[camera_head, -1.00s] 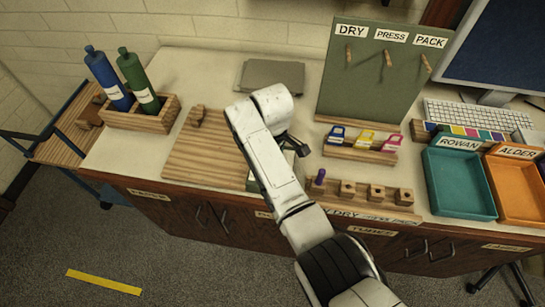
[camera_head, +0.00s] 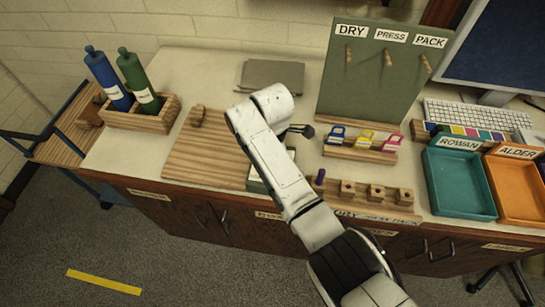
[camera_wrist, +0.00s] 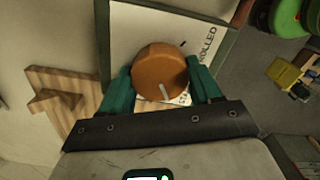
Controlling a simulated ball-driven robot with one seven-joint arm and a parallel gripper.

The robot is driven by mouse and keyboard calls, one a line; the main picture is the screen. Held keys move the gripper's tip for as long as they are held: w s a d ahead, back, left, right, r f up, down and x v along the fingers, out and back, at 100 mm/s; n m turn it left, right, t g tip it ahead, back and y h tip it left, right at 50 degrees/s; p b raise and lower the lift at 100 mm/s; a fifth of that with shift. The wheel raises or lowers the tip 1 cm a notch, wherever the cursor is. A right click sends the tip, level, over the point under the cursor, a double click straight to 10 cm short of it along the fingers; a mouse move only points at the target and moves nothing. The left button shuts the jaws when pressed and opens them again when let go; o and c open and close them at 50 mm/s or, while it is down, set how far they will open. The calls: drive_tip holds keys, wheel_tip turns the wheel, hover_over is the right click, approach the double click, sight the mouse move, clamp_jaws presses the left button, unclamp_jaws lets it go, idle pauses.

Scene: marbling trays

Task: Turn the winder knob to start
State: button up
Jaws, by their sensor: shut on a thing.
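The winder knob (camera_wrist: 158,66) is round and orange-brown, with a pale pointer line at its lower edge in the wrist view. It stands on a white panel (camera_wrist: 126,25) with a dark green border. Letters ending in "ROLLED" show right of the knob, and part of a word like "STA" shows just below it. My gripper (camera_wrist: 161,78) has its teal fingers on both sides of the knob and is shut on it. In the head view my arm covers the knob and most of the winder; only a green-edged piece of the winder (camera_head: 256,186) shows beside the arm.
A wooden board (camera_head: 205,160) lies left of my arm. A rack with a purple peg (camera_head: 320,177) and a stand of coloured clips (camera_head: 364,140) are close on the right. A bottle crate (camera_head: 135,120) stands at the left, teal (camera_head: 430,185) and orange trays (camera_head: 497,195) at the right.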

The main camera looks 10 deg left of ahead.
drive_tip(key=shift+w+r, duration=0.1)
drive_tip(key=shift+r, duration=0.05)
idle(0.3)
drive_tip(key=o, duration=1.1)
drive_tip(key=shift+c, duration=0.2)
wheel_tip(320, 180, up, 11)
drive_tip(key=b, duration=0.1)
drive_tip(key=shift+f+b, duration=0.2)
drive_tip(key=shift+b, duration=0.2)
